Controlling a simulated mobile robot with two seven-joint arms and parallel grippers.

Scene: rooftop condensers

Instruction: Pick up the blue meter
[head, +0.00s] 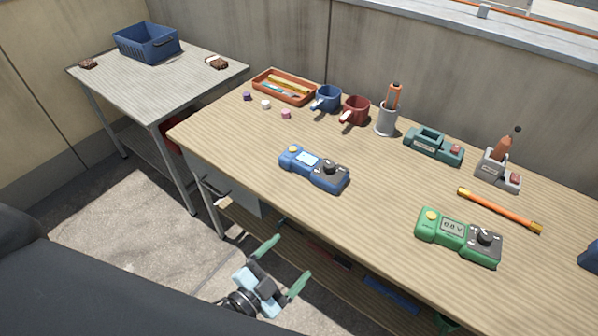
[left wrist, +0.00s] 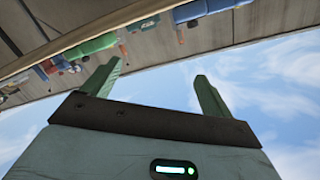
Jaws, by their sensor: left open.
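The blue meter (head: 314,169) lies flat on the wooden workbench (head: 385,210), left of its middle and near the front edge. It has a small screen, a yellow button and a black dial. My left gripper (head: 284,262) is open and empty, in front of the bench's front edge and apart from the meter. Its two green fingers stand wide apart in the left wrist view (left wrist: 158,82), with sky between them. I cannot tell whether the meter shows in that view. My right gripper is not in view.
A similar green meter (head: 458,238) lies to the right, near an orange rod (head: 499,210). Blue (head: 327,98) and red (head: 354,110) mugs and an orange tray (head: 284,86) stand behind. A side table (head: 120,85) holds a blue basket (head: 146,42). Bench around the blue meter is clear.

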